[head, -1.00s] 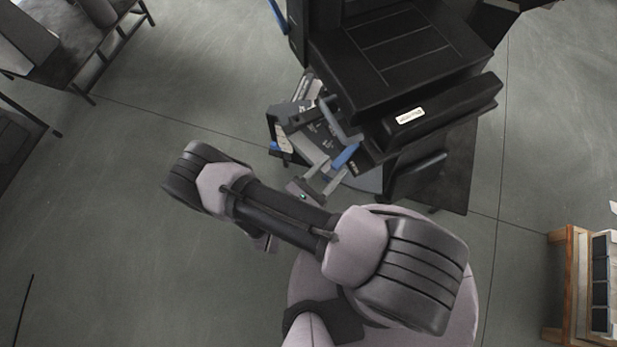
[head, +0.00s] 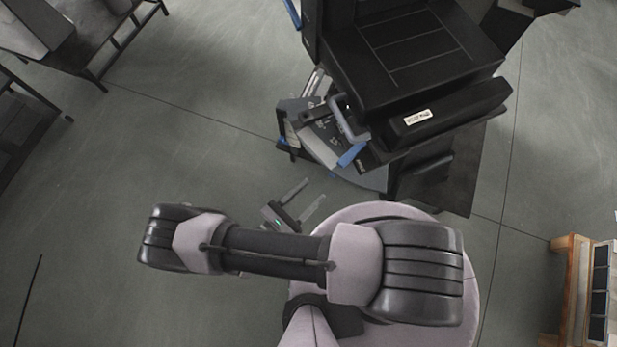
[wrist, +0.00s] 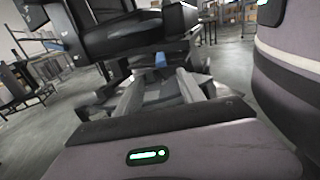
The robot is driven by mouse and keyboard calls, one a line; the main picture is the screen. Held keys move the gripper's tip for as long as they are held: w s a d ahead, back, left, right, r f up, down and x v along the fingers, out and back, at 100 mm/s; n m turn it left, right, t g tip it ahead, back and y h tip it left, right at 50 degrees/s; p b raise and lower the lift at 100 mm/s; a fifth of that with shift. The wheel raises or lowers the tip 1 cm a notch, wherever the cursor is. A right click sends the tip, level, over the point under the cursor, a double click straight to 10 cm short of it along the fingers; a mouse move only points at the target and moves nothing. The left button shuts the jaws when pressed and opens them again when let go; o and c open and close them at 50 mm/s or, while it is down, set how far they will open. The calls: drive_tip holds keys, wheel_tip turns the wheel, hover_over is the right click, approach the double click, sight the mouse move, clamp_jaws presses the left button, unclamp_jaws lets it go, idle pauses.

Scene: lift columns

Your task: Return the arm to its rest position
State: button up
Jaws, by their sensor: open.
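My gripper (head: 305,197) shows in the head view beyond my arm's forearm, with its two fingers spread apart and nothing between them. It points up and to the right, toward the black machine, with bare floor between. In the wrist view my gripper's fingers (wrist: 157,95) are also apart and empty, with the machine beyond them. My arm is folded across the lower middle of the head view, its links lying nearly level above my round base.
A large black machine (head: 410,50) with a blue-handled grey lower part (head: 325,140) stands ahead. Dark benches (head: 75,40) are at upper left. A wooden rack (head: 572,285) is at lower right. The floor (head: 150,150) at left is clear.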

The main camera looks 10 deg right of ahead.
wheel_tip(320, 180, up, 20)
drive_tip(key=w+m+g+y, duration=0.3)
drive_tip(key=m+g+y, duration=0.2)
drive_tip(key=m+g, duration=0.9)
drive_tip(key=s+d+r+m+t+y, duration=0.2)
drive_tip(key=d+r+m+t+y, duration=0.1)
drive_tip(key=r+m, duration=0.5)
drive_tip(key=s+d+r+m+t+y, duration=0.2)
drive_tip(key=r+m+t+y, duration=0.4)
drive_tip(key=r, duration=0.7)
drive_tip(key=shift+d+r+m+y, duration=0.35)
drive_tip(key=shift+d+m+y, duration=0.15)
drive_tip(key=shift+m+y, duration=0.55)
